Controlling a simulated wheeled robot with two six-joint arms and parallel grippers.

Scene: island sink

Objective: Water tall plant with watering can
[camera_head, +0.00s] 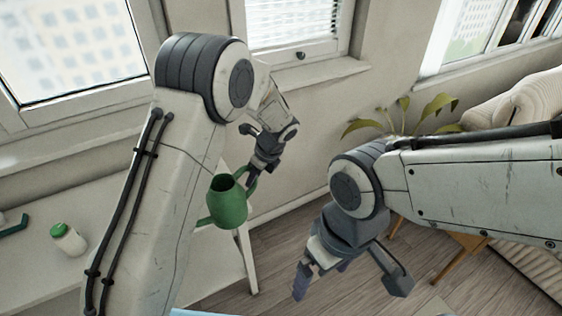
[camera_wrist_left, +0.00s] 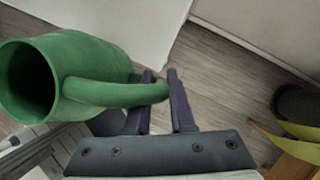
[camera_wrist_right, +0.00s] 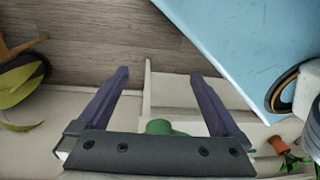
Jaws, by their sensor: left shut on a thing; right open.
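The green watering can (camera_head: 228,203) hangs in the air, roughly upright, beside the white table's end. My left gripper (camera_head: 258,170) is shut on its handle, which passes between the fingers in the left wrist view (camera_wrist_left: 120,92). The can's open top faces the camera there. The tall plant's long green leaves (camera_head: 405,118) show behind my right arm, which hides its lower part. Its leaves also show at the right of the left wrist view (camera_wrist_left: 290,132). My right gripper (camera_head: 350,282) is open and empty over the wooden floor, apart from the can.
A white table (camera_head: 40,270) with a green-capped bottle (camera_head: 68,238) stands at the left. A cream sofa (camera_head: 520,105) is at the right. A light-blue surface (camera_wrist_right: 250,45) lies near my right gripper. Wooden floor (camera_head: 285,250) is open between table and plant.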

